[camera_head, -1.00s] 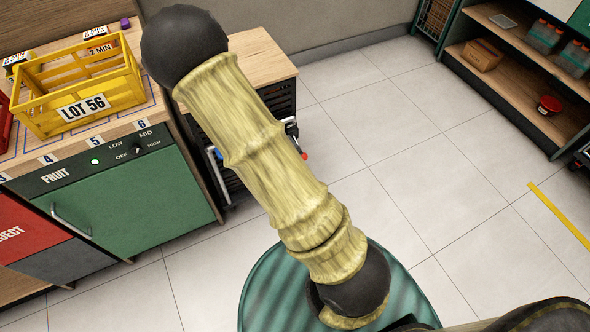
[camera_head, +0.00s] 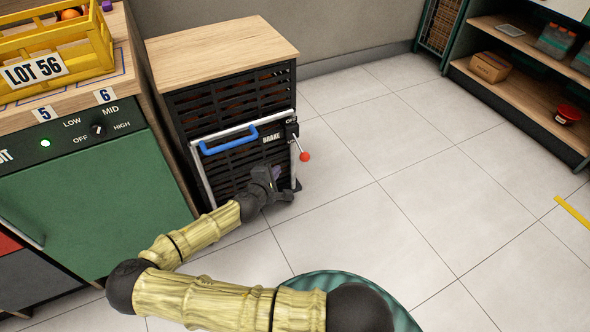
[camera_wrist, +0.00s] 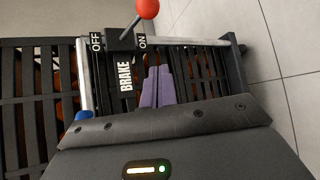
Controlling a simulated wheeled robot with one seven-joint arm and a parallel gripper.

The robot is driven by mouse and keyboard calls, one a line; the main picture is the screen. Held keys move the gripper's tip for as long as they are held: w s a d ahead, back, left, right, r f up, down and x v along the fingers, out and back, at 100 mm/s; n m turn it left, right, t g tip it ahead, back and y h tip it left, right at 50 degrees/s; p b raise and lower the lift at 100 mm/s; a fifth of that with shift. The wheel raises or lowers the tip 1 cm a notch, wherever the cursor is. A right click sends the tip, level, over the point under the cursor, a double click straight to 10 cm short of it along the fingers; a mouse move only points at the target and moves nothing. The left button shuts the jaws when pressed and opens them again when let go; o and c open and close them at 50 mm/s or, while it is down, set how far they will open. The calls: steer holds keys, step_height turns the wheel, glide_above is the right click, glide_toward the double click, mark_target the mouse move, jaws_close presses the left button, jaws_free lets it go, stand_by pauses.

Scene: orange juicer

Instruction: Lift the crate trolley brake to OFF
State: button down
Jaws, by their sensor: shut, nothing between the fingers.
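In the wrist view the red knob (camera_wrist: 147,8) is at the top, beside the BRAKE plate (camera_wrist: 125,75). The lever leans toward the ON label (camera_wrist: 142,41), away from OFF (camera_wrist: 97,42). My gripper (camera_head: 277,173) is shut and empty, below the brake in front of the frame. Its purple fingers (camera_wrist: 158,70) are together, apart from the knob.
Dark slatted panels are behind my gripper. Open tiled floor (camera_head: 400,200) lies to the right, with shelves (camera_head: 520,85) at the back right.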

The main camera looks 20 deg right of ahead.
steer(key=shift+w+r, duration=0.1)
steer(key=b+x, duration=0.4)
steer(key=x, duration=0.6)
steer(key=s, duration=0.1)
steer(key=s+d+r, duration=0.1)
steer(key=s+d, duration=0.1)
steer(key=shift+s+r+b, duration=0.1)
steer(key=shift+r+b, duration=0.2)
steer(key=shift+r+p, duration=0.15)
steer(key=shift+p, duration=0.2)
steer(key=shift+r+p, duration=0.1)
steer(key=shift+p, duration=0.4)
